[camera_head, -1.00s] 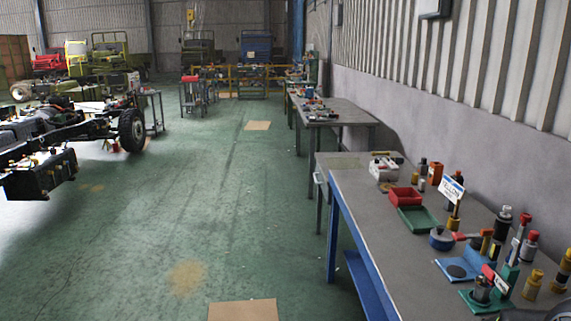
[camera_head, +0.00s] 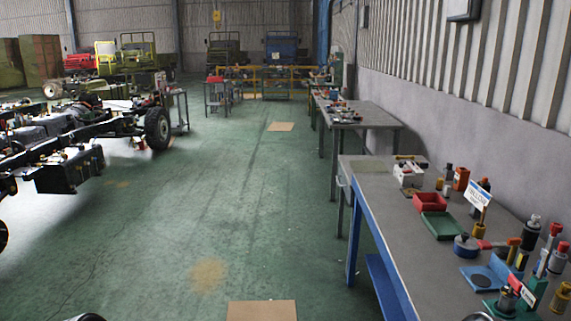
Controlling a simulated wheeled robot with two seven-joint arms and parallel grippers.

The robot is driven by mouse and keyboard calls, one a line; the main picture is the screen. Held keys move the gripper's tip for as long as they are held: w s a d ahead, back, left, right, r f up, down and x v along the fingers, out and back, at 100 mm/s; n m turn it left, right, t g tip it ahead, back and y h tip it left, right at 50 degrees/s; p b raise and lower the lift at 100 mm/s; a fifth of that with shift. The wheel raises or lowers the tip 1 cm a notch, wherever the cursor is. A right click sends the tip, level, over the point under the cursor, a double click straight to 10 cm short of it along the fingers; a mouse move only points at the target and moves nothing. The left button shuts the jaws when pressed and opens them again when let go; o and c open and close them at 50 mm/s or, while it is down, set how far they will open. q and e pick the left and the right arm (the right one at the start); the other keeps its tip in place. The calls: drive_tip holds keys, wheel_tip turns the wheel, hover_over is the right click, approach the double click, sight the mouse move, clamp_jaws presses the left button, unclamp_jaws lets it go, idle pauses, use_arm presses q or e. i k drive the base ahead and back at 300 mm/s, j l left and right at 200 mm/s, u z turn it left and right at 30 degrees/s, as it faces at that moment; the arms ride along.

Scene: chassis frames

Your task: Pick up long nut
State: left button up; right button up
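No thing on the workbench (camera_head: 405,235) can be told for sure as the long nut at this size. Several small parts and tools stand along the bench's right side: a red tray (camera_head: 430,202), a green tray (camera_head: 441,226), a round blue-grey item (camera_head: 466,245) and black, red and yellow upright cylinders. Neither of my grippers is in view. Only small dark rounded pieces show at the bottom edge, and I cannot tell which part they are.
A white sign (camera_head: 479,194) stands among the parts. A white box-like item (camera_head: 408,174) sits at the bench's far end. A second table (camera_head: 360,114) stands beyond. A truck chassis (camera_head: 75,145) is at left. The green floor between is largely clear, with a flat cardboard piece (camera_head: 262,311).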

sight(506, 305)
drive_tip(key=z, duration=1.55)
